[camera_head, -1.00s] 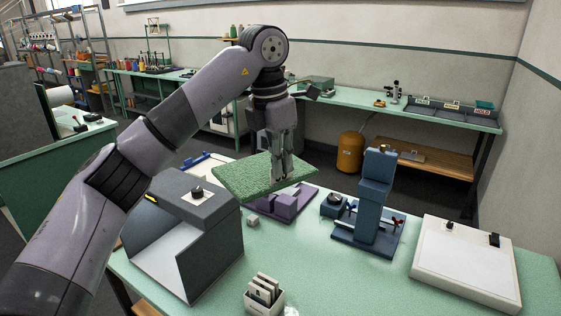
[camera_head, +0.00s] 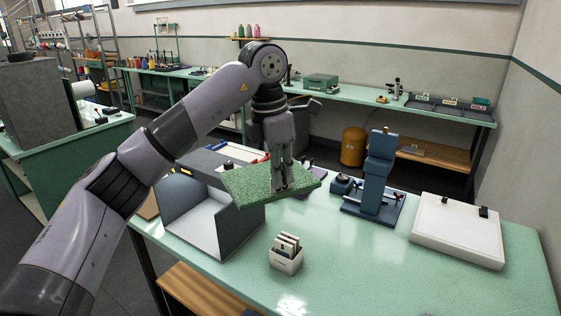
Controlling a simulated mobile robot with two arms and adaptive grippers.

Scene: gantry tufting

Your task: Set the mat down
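The mat is a green, textured flat piece (camera_head: 245,185) in the middle of the head view, held roughly level above the table (camera_head: 340,262). My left gripper (camera_head: 280,186) points down and is shut on the mat near its right part. The mat hangs in front of the purple fixture and hides most of it. Its left end overlaps the open grey box (camera_head: 222,222) in the picture. My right gripper is not in view.
A white holder with cards (camera_head: 286,254) stands at the table's front. A blue press-like device (camera_head: 378,178) and a white sloped board (camera_head: 456,230) stand to the right. The table's front middle is clear. A back bench (camera_head: 350,97) runs along the wall.

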